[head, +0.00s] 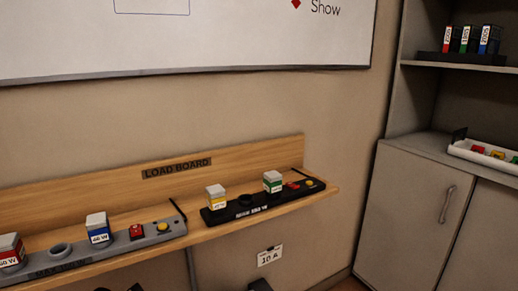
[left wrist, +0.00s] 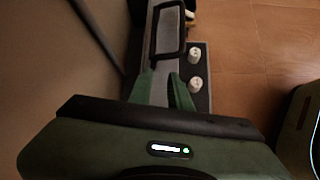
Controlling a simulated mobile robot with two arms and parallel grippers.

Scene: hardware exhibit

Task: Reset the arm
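My left gripper (left wrist: 163,85) shows in the left wrist view, its dark green body across the bottom. Its two green fingers stand apart with a grey strip visible between them, and I see nothing held. Beyond the fingers is a black handle-like frame (left wrist: 168,32). Neither gripper can be made out in the head view, and my right gripper is in no view.
A wooden load board shelf (head: 322,191) on the wall bears a grey strip (head: 158,244) and a black strip (head: 243,211) with labelled blocks. A grey cabinet (head: 410,215) stands at right. Two white knobs (left wrist: 195,70) sit right of the left fingers; tiled floor lies beyond.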

